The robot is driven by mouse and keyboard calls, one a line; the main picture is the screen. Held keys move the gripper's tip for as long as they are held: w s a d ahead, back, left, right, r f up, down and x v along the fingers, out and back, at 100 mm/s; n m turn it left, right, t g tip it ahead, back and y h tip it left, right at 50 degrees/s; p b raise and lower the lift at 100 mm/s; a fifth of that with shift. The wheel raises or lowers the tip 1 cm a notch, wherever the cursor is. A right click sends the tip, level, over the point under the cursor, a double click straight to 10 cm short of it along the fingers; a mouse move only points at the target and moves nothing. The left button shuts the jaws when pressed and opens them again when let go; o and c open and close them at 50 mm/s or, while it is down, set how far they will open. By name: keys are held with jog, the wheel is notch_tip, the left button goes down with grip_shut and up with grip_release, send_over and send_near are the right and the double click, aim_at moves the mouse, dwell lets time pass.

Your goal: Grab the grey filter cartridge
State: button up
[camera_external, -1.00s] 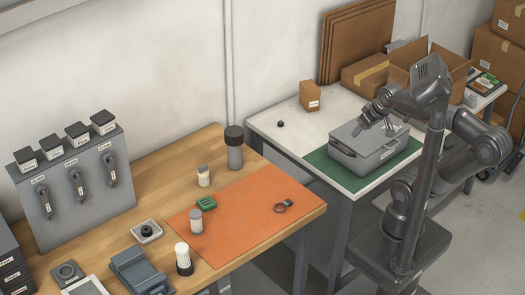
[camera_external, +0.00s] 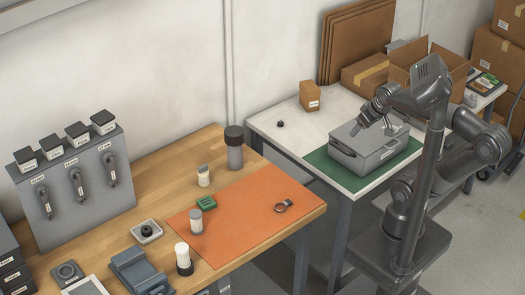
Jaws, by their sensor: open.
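The grey filter cartridge cannot be told for certain among several cylinders. A tall grey cylinder with a dark cap (camera_external: 234,152) stands upright at the back of the wooden bench. A smaller grey-topped cylinder (camera_external: 196,222) stands on the orange mat (camera_external: 245,222), and a white one with a grey cap (camera_external: 203,177) stands behind it. My gripper (camera_external: 372,122) is open over the grey lidded box (camera_external: 368,152) on the other table, well to the right of these cylinders. Its fingertips are small and dark, and whether they touch the box is unclear.
The grey box sits on a green mat (camera_external: 325,172) on the white table (camera_external: 268,125). A small carton (camera_external: 309,96) and an open cardboard box (camera_external: 440,68) stand behind. A white cylinder with a black base (camera_external: 183,256) and a green block (camera_external: 206,203) are on the bench.

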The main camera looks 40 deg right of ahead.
jog(key=w+a+r+n+y, duration=0.1)
jog(key=w+a+r+n, duration=0.2)
jog(key=w+a, duration=0.75)
jog(key=n+g+y, duration=0.2)
jog(key=n+g, duration=0.1)
jog(key=n, duration=0.4)
send_over(191, 231)
jog(key=s+d, duration=0.2)
jog(key=d, duration=0.2)
notch_tip(191, 231, down, 19)
jog(key=shift+y, duration=0.3)
jog(key=shift+x, duration=2.8)
jog(key=shift+a, duration=0.1)
jog(key=shift+c, duration=0.5)
jog(key=shift+r, duration=0.1)
jog(key=c, duration=1)
